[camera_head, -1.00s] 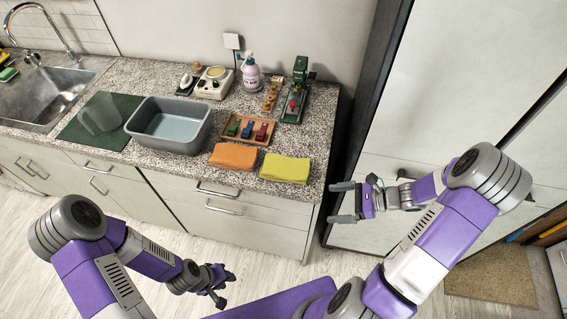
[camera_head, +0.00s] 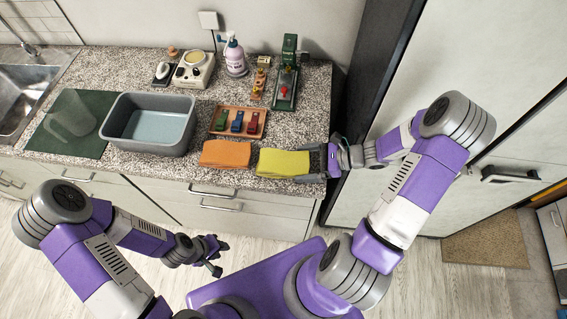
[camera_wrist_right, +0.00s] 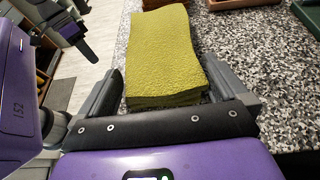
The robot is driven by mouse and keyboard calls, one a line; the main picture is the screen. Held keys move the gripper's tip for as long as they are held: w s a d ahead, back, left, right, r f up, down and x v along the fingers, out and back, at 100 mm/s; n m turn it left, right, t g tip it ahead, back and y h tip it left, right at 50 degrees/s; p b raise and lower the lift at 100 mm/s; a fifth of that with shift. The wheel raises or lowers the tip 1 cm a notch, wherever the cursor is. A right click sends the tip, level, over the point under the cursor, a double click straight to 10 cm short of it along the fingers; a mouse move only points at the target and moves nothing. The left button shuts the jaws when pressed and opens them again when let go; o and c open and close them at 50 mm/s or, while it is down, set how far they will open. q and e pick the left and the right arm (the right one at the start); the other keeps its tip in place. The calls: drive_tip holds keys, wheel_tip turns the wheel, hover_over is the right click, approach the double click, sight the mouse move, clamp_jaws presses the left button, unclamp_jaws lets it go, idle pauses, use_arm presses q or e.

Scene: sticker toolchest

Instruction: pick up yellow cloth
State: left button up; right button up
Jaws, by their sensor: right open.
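The yellow cloth (camera_head: 283,162) lies folded flat near the front right corner of the speckled counter. My right gripper (camera_head: 316,161) is at the cloth's right end, open, with its fingers pointing left. In the right wrist view the yellow cloth (camera_wrist_right: 165,55) extends away from between the two open fingers of my right gripper (camera_wrist_right: 177,90); its near end sits between them. I cannot tell whether the fingers touch it. My left gripper (camera_head: 212,256) is in front of the counter, low and away from the cloth; its jaw opening is too small to tell.
An orange cloth (camera_head: 225,154) lies just left of the yellow one. Behind them is a wooden tray (camera_head: 238,133) with small coloured items. A tall cabinet (camera_head: 470,60) stands to the right.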

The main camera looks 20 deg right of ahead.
drive_tip(key=shift+w+a+f, duration=0.25)
drive_tip(key=shift+w+a, duration=0.05)
drive_tip(key=shift+a, duration=0.25)
drive_tip(key=c, duration=0.7)
drive_tip(key=shift+r, duration=0.1)
